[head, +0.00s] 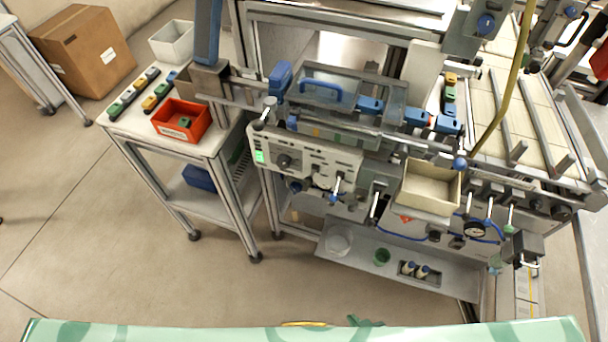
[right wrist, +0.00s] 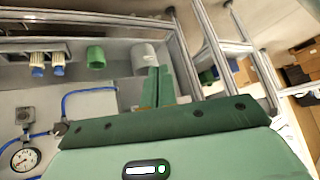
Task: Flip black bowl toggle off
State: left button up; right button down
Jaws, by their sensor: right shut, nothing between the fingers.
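A grey control panel (head: 318,158) on the machine front carries a lit green display, a black knob (head: 284,161) and small toggles. One toggle lever (head: 337,186) sticks out below its right part with a blue tip. I cannot read labels, so I cannot tell which one is the black bowl toggle. My right gripper (head: 365,321) shows as small green fingertips at the bottom edge, well below the panel. In the right wrist view its green fingers (right wrist: 157,88) are together with nothing between them. The panel is not clear in that view. My left gripper is not in view.
A low shelf (head: 450,277) under the machine holds a green cup (head: 381,257), a pale bowl (head: 339,243) and small bottles (head: 414,269). A beige bin (head: 430,187) juts out right of the panel. A cart with a red bin (head: 181,121) stands left. Floor in front is clear.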

jog(key=w+a+r+m+t+p, duration=0.2)
jog(key=w+a+r+p, duration=0.15)
jog(key=r, duration=0.55)
jog(key=w+a+r+m+t+h+p, duration=0.1)
jog(key=w+a+r+t+p, duration=0.15)
jog(key=w+r, duration=0.45)
jog(key=w+a+r+m+t+p, duration=0.2)
jog(key=r+t+p, duration=0.15)
jog(key=r, duration=0.65)
jog(key=a+r+m+g+h+p, duration=0.1)
jog(key=a+r+m+h+p, duration=0.2)
jog(key=r, duration=1.3)
jog(key=m+h+p, duration=0.1)
jog(key=m+p, duration=0.2)
jog(key=p, duration=0.2)
jog(key=shift+m+g+h, duration=0.3)
jog(key=shift+h, duration=0.1)
jog(key=shift+a, duration=0.1)
